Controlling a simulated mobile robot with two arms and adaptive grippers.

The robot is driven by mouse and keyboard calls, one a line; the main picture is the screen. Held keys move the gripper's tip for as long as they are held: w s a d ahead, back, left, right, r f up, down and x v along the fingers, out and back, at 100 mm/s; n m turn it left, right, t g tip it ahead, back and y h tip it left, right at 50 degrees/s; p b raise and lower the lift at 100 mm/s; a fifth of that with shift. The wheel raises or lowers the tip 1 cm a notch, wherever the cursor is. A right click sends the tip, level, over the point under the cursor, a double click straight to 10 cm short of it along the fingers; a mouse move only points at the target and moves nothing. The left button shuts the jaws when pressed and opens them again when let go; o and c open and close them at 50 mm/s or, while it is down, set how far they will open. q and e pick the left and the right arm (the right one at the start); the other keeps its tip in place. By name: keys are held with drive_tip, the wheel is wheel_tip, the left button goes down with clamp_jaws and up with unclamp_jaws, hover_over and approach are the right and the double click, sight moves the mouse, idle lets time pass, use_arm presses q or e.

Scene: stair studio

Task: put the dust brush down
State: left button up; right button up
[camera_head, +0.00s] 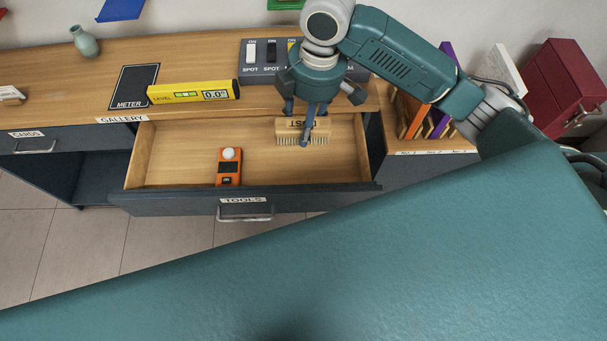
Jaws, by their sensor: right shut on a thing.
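The dust brush (290,131) has a pale wooden back with dark lettering and light bristles. It is at the back right inside the open drawer labelled TOOLS (190,174). My right gripper (305,138) reaches down from above and is shut on the dust brush. The fingers cover part of its lettering. I cannot tell whether the bristles touch the drawer floor. My left gripper is not in view.
An orange meter (229,167) lies in the drawer, left of the brush. A yellow level (194,92), a black METER mat (134,86) and a grey switch box (262,60) are on the counter. Upright boards (418,119) stand at right. The drawer's left part is clear.

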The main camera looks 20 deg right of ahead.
drive_tip(key=shift+w+a+f, duration=0.1)
drive_tip(key=shift+a+f, duration=0.05)
drive_tip(key=shift+f, duration=0.3)
wheel_tip(320, 180, down, 15)
drive_tip(key=shift+f, duration=1.95)
drive_tip(key=shift+f, duration=0.15)
drive_tip(key=o, duration=1)
drive_tip(key=r, duration=0.4)
drive_tip(key=d+r, duration=0.1)
drive_tip(key=r, duration=0.7)
drive_tip(key=shift+s+d+r, duration=0.15)
drive_tip(key=shift+s+d, duration=0.05)
drive_tip(key=shift+d, duration=0.15)
